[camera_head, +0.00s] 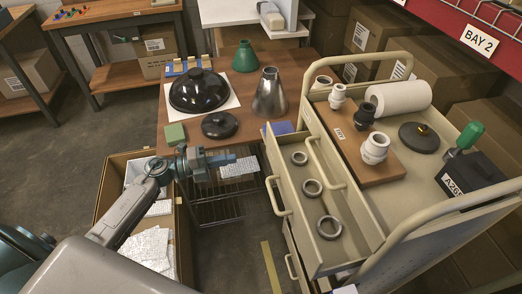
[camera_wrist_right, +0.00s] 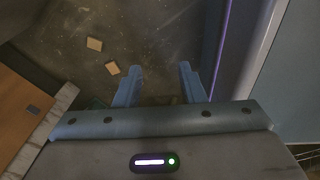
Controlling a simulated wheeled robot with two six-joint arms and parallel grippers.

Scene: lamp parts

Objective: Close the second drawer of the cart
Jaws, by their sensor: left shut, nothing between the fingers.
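The beige cart (camera_head: 415,205) stands on the right. A drawer with several metal rings inside (camera_head: 304,222) is pulled out to the left, below a closed upper drawer front with its own handle (camera_head: 327,160). The open drawer's front has a curved handle (camera_head: 277,195) on its left side. My left gripper (camera_head: 258,162) is shut and empty; it points right, just left of the open drawer's front, with a visible gap to the handle. My right gripper (camera_wrist_right: 158,82) shows only in the right wrist view; its two fingers are apart, with nothing between them, over the floor.
A lower handle (camera_head: 292,271) shows beneath the open drawer. A wooden table with lamp shades (camera_head: 200,91) stands behind my left gripper. A cardboard box with white packets (camera_head: 113,187) is beside my left arm. Small blocks (camera_wrist_right: 94,44) lie on the floor.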

